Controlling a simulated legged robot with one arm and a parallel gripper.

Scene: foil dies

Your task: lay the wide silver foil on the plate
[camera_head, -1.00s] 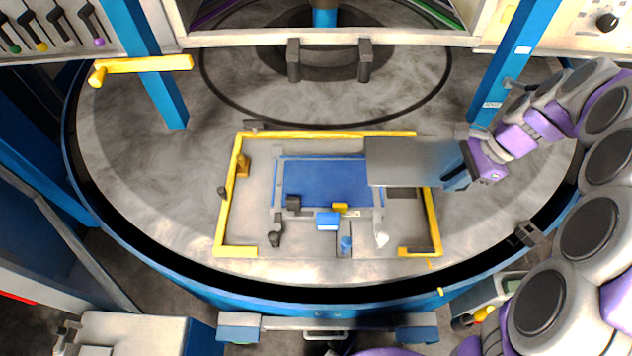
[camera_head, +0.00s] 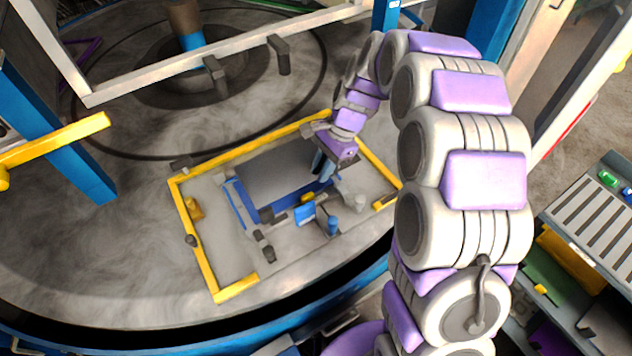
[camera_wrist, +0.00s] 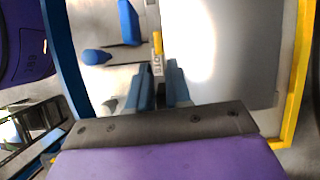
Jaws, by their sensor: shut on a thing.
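The wide silver foil (camera_head: 275,172) is a flat grey sheet over the blue plate (camera_head: 236,204). It hides most of the plate; blue shows along the left side and the near edge. I cannot tell whether the foil touches the plate or is a little above it. My gripper (camera_head: 321,172) is at the foil's right end and is shut on it. In the wrist view, my gripper's blue fingers (camera_wrist: 160,82) are close together, and the foil (camera_wrist: 245,60) shows pale with a bright glare.
A yellow frame (camera_head: 192,232) surrounds the plate on the round grey table (camera_head: 95,255). A small blue block (camera_head: 305,214), a blue knob (camera_head: 332,225) and dark clamps stand near the plate's front edge. A pale beam (camera_head: 200,59) crosses behind.

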